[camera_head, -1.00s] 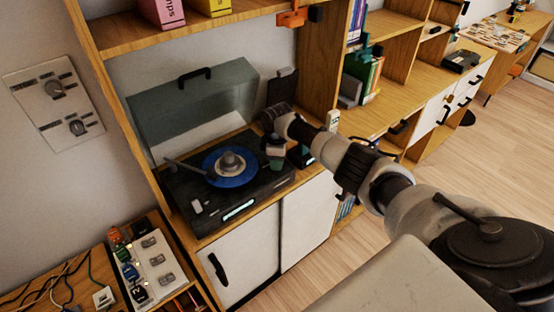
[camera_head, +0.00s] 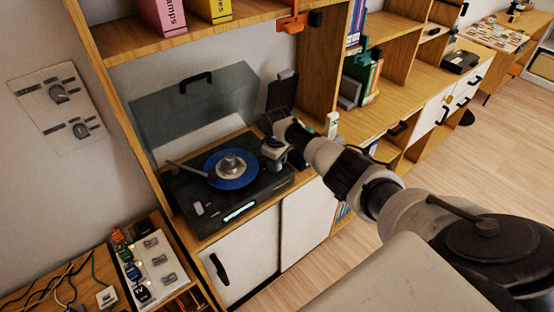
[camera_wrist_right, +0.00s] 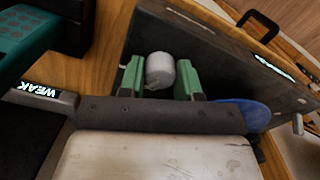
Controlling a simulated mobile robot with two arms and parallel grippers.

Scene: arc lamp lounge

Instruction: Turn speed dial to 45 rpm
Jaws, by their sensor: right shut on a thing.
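The black record player (camera_head: 205,215) stands on the wooden cabinet, with its tinted lid (camera_head: 195,105) raised. A blue disc (camera_head: 232,181) with a silver centre lies on it. My right gripper (camera_head: 274,155) is at the player's back right corner. In the right wrist view a small silver round knob (camera_wrist_right: 160,69), which I take for the speed dial, stands between the green fingers of the right gripper (camera_wrist_right: 160,79), and they are shut on it. Its markings and setting cannot be read. My left gripper is not in view.
The raised lid is behind the player and a shelf upright (camera_head: 318,70) stands to the right. A shelf with pink and yellow boxes is above. A wall panel (camera_head: 62,110) with two knobs is at the left. A lit display (camera_head: 239,213) is on the player's front.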

